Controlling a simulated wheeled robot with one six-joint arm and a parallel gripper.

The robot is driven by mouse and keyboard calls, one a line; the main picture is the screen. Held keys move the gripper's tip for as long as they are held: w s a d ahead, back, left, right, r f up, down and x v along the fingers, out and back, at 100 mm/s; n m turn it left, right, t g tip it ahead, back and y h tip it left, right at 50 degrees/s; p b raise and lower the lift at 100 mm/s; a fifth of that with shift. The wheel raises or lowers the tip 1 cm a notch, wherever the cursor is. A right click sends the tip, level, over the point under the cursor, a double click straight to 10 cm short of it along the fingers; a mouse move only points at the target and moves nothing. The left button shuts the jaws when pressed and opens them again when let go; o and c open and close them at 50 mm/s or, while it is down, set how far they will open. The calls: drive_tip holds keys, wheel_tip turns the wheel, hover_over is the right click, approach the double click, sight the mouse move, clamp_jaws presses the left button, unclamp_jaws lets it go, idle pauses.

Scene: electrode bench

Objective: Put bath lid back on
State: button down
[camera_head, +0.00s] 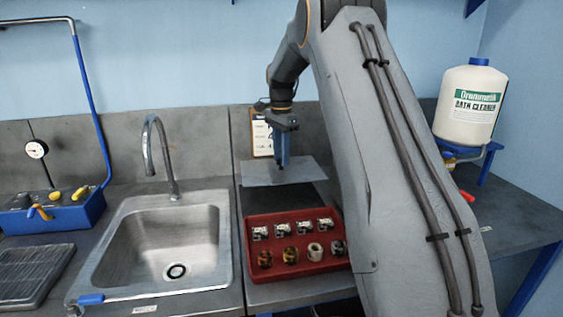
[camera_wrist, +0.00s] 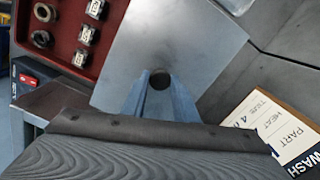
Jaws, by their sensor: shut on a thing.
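The bath lid (camera_head: 262,177) is a flat light grey plate with a small dark round knob (camera_wrist: 160,78) in its middle. My gripper (camera_head: 283,163) points down at the plate's middle, and its blue fingers are shut on the knob. In the wrist view the lid (camera_wrist: 165,38) fills the upper middle, beyond my fingers (camera_wrist: 160,88). A dark area (camera_head: 292,197) shows between the lid's front edge and the red tray. I cannot tell whether it is the bath's opening or shadow, nor how high the lid is above the bench.
A red tray (camera_head: 251,238) with several metal parts stands just in front of the lid. A sink (camera_head: 165,245) with a tall tap (camera_head: 165,155) is at left. A "PART WASH" card (camera_head: 261,135) stands behind the lid. A bath cleaner jug (camera_head: 470,103) stands at right.

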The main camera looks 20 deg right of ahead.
drive_tip(key=shift+r+p, duration=0.8)
drive_tip(key=shift+r, duration=0.6)
